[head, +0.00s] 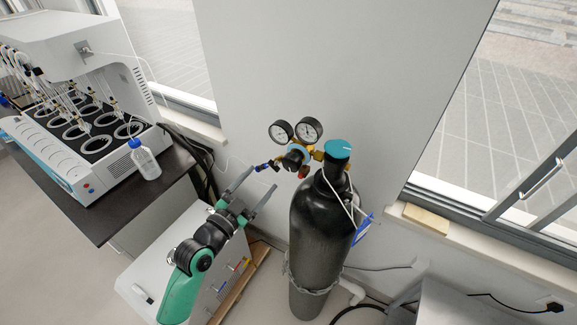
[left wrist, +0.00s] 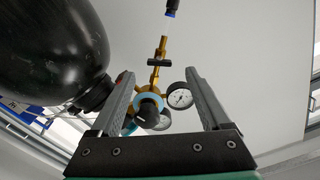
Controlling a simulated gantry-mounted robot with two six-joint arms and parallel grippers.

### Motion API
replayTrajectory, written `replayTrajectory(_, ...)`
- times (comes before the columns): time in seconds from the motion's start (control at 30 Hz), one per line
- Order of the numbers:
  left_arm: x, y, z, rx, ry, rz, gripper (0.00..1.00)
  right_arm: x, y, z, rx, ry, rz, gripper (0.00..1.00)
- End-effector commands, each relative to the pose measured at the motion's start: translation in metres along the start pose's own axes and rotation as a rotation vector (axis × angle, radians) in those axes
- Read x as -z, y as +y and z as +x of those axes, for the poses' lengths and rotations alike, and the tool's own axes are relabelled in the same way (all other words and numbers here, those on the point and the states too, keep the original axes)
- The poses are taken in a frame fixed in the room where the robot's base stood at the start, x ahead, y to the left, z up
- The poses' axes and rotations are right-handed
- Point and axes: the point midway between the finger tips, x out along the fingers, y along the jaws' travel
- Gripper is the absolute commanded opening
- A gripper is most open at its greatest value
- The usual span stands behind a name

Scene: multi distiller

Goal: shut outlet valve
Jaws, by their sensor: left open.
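The regulator (head: 296,157) with two round gauges sits at the neck of a dark gas cylinder (head: 315,240). The outlet valve (head: 275,163) is on the brass branch on the regulator's left side. In the left wrist view the outlet valve (left wrist: 160,62) is a black crossbar handle on a brass stem. My left gripper (head: 260,178) is open, its two fingers pointing up toward the valve from the lower left. In the left wrist view the handle appears between the open fingertips (left wrist: 158,72), without visible contact. My right gripper is not in view.
A teal-topped cylinder valve (head: 337,149) is right of the regulator. A distiller (head: 80,100) and a clear bottle (head: 144,160) stand on the dark bench at left. A white cabinet (head: 140,275) is below my left arm. The wall is behind.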

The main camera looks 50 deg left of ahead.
Motion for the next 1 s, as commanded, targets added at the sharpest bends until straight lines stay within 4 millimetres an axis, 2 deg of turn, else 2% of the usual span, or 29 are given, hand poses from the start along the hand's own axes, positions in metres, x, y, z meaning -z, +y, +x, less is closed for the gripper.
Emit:
replayTrajectory(0.17,0.0,0.001,0.004,-0.003,-0.003,0.003,0.81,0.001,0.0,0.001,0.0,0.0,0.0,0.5)
replayTrajectory(0.27,0.001,0.001,0.016,-0.003,-0.002,0.003,0.81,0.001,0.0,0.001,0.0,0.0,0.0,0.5)
replayTrajectory(0.6,0.001,0.001,0.09,-0.004,-0.001,0.002,0.81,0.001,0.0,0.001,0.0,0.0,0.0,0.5)
replayTrajectory(0.7,0.001,0.001,0.105,-0.003,-0.001,0.002,0.81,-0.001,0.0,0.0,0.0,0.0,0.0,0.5)
replayTrajectory(0.8,0.001,0.001,0.114,-0.003,-0.002,0.003,0.81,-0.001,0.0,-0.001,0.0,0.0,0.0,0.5)
replayTrajectory(1.0,0.001,0.001,0.117,-0.003,-0.002,0.003,0.81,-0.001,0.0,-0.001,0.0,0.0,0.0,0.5)
